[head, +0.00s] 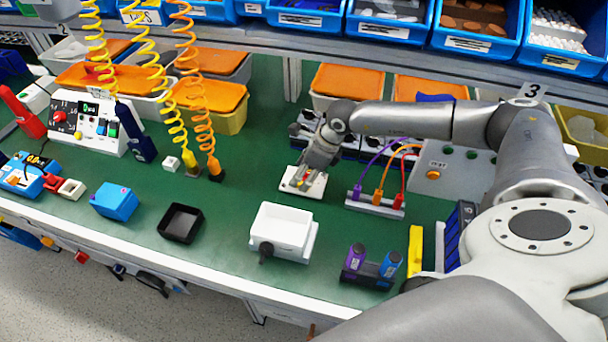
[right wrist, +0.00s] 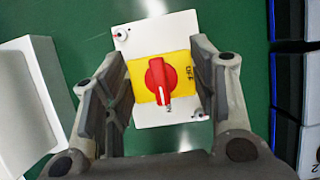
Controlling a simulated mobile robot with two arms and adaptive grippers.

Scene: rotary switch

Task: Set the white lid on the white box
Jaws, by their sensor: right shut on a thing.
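The white lid (head: 316,188) is near the middle of the green bench in the head view. In the right wrist view the lid (right wrist: 165,30) carries a yellow plate with a red rotary knob (right wrist: 160,80). I cannot tell whether the lid touches the bench. The open white box (head: 283,228) stands nearer the bench's front edge, left of the lid, with a dark fitting on its front. Part of it shows left in the wrist view (right wrist: 22,110). My left gripper is out of view.
A black tray (head: 180,222) and a blue box (head: 115,201) lie left of the white box. A holder with blue-purple cylinders (head: 371,267) stands to its right. A cable block (head: 375,205) sits right of the lid. Coiled hoses (head: 205,120) hang at left.

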